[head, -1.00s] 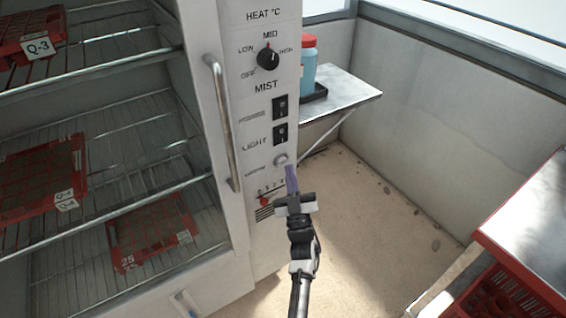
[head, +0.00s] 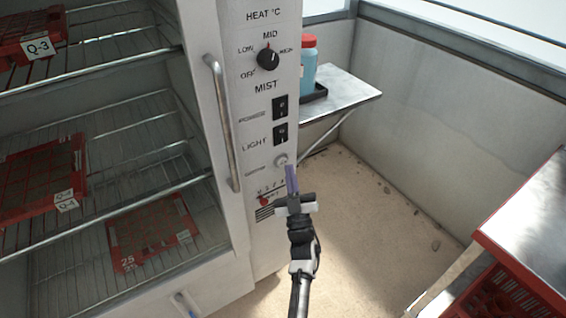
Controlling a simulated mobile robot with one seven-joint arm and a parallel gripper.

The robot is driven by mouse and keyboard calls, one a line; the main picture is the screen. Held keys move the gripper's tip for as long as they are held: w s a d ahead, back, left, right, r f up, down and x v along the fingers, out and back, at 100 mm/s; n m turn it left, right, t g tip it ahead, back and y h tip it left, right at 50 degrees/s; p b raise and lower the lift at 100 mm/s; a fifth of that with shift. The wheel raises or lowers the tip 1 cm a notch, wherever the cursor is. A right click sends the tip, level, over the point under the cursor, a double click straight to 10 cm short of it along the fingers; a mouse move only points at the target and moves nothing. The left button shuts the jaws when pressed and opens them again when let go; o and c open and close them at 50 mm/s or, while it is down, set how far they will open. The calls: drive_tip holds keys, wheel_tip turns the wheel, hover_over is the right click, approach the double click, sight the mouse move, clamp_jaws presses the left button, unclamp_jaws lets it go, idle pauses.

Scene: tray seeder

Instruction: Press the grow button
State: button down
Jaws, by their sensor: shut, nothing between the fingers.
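The control panel (head: 258,90) of the tall white cabinet faces me, with a HEAT dial (head: 268,58), two black rocker switches marked MIST and LIGHT, and a small round pale button (head: 281,160) below them. The small label left of that button is too blurred to read. My gripper (head: 291,168) is shut and empty, with its purple fingertips pointing up just below the button. They look very close to it, but I cannot tell whether they touch. A red knob (head: 264,201) sits lower on the panel, left of my gripper.
The cabinet's vertical door handle (head: 223,125) stands left of the panel. Wire shelves behind glass hold red trays (head: 152,232). A metal side shelf (head: 345,92) with a blue bottle (head: 307,70) is at the right. A steel-topped red cart (head: 530,230) stands at lower right. Floor between is open.

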drive_tip(key=shift+w+a, duration=0.1)
idle(0.4)
drive_tip(key=shift+w+a+b, duration=0.15)
drive_tip(key=shift+w+b, duration=0.1)
drive_tip(key=shift+b, duration=0.1)
drive_tip(key=shift+w+a+b, duration=0.3)
drive_tip(key=shift+w+b, duration=0.1)
idle(0.7)
idle(0.3)
drive_tip(key=shift+s+d+p, duration=0.4)
drive_tip(key=shift+s+d, duration=0.15)
drive_tip(key=shift+s, duration=0.25)
drive_tip(key=s+d+p, duration=0.1)
drive_tip(key=s, duration=0.1)
drive_tip(key=s+d+p, duration=0.1)
drive_tip(key=s+d, duration=0.1)
idle(0.6)
